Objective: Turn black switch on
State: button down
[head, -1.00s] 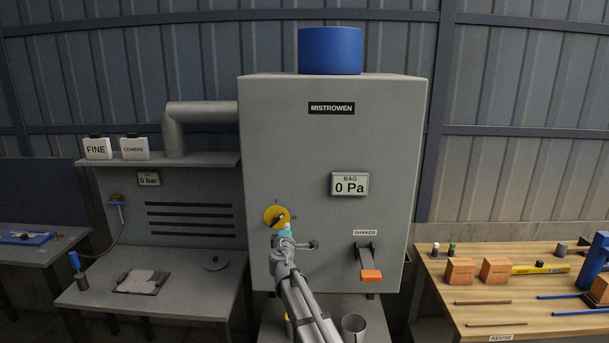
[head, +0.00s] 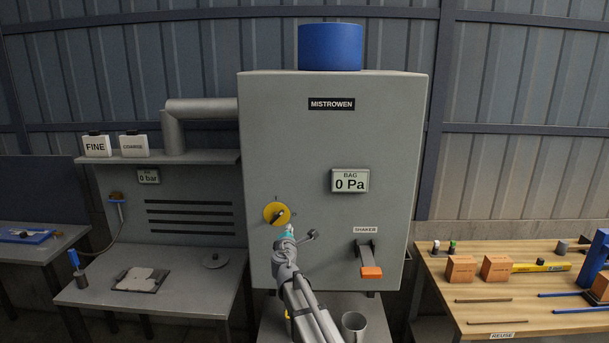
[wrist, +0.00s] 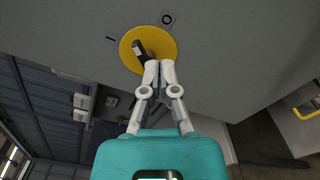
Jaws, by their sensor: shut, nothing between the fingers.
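The black switch (wrist: 142,49) is a dark bar-shaped knob on a round yellow disc (wrist: 166,43), on the front of the grey cabinet. The disc also shows in the head view (head: 268,211), left of the cabinet's middle. An "O" mark (wrist: 167,18) and an "I" mark (wrist: 110,38) stand beside the disc; I cannot tell exactly which one the knob points to. My gripper (wrist: 160,66) is shut and empty. Its fingertips overlap the disc's lower edge in the wrist view, right beside the knob; I cannot tell whether they touch it. In the head view my gripper (head: 286,228) is just below the disc.
The grey cabinet (head: 330,130) carries a display (head: 350,181) reading 0 Pa. A shaker lever with an orange end (head: 371,273) sticks out at the lower right. A metal cup (head: 354,325) stands below. Side benches stand left and right (head: 520,325).

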jog(key=shift+w, duration=0.1)
jog(key=shift+w+d, duration=0.15)
jog(key=shift+w, duration=3.25)
jog(key=shift+a, duration=0.6)
jog(key=shift+a+r+p, duration=0.25)
jog(key=shift+r+p, duration=0.5)
jog(key=shift+a+r+p, duration=0.55)
jog(key=shift+r+p, duration=0.05)
jog(key=shift+r, duration=0.05)
jog(key=shift+d+r+p, duration=0.3)
dwell(0.6)
jog(key=s, duration=0.6)
dwell(0.4)
jog(key=shift+a, duration=0.1)
